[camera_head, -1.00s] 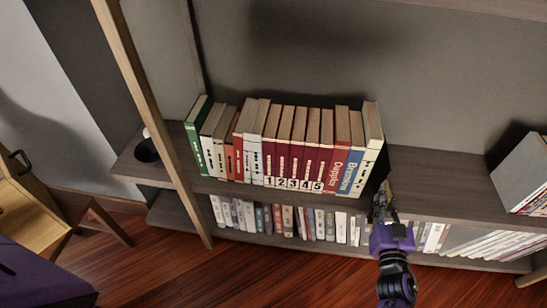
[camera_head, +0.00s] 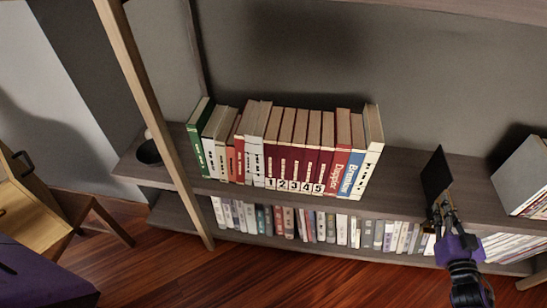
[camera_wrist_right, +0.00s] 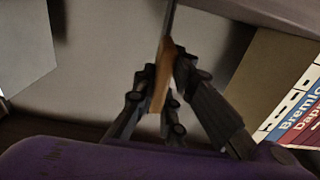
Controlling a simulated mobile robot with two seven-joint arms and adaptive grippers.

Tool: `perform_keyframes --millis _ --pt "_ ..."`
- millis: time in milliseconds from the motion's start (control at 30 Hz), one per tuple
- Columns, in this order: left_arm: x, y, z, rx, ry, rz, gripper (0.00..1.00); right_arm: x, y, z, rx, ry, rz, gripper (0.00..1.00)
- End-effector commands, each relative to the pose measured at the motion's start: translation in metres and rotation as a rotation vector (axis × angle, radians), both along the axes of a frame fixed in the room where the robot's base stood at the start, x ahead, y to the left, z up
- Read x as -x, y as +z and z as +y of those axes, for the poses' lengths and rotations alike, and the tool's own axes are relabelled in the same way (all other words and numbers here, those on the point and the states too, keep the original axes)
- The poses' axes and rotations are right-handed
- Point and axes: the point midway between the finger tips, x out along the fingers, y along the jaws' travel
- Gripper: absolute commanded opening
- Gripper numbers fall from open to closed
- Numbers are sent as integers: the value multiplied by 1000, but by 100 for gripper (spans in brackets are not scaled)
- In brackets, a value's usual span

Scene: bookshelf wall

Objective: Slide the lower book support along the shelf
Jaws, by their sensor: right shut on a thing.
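The lower book support (camera_head: 437,174) is a thin dark upright plate near the front of the shelf (camera_head: 410,190), right of the row of books. My right gripper (camera_head: 441,212) is shut on its front edge. In the right wrist view the fingers (camera_wrist_right: 168,95) close from both sides on the support's tan edge (camera_wrist_right: 160,84). A clear gap separates the support from the white end book (camera_head: 370,150). Whether its base touches the shelf cannot be told. My left gripper is not in view.
The row of books (camera_head: 300,150) stands left of the support, the end ones leaning slightly. A grey block of books (camera_head: 524,175) stands on the same shelf at far right, with bare shelf before it. More books (camera_head: 300,222) fill the shelf below.

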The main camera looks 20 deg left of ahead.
Motion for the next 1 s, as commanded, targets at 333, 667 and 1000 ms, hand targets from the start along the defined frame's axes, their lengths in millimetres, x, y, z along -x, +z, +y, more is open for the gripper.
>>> perform_keyframes --millis 333,667,1000 --pt "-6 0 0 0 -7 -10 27 -4 -1 -17 2 0 3 0" --pt "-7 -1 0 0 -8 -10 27 -4 -1 -17 2 -1 3 0" --pt "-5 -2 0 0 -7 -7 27 -4 -1 -17 0 0 1 30"
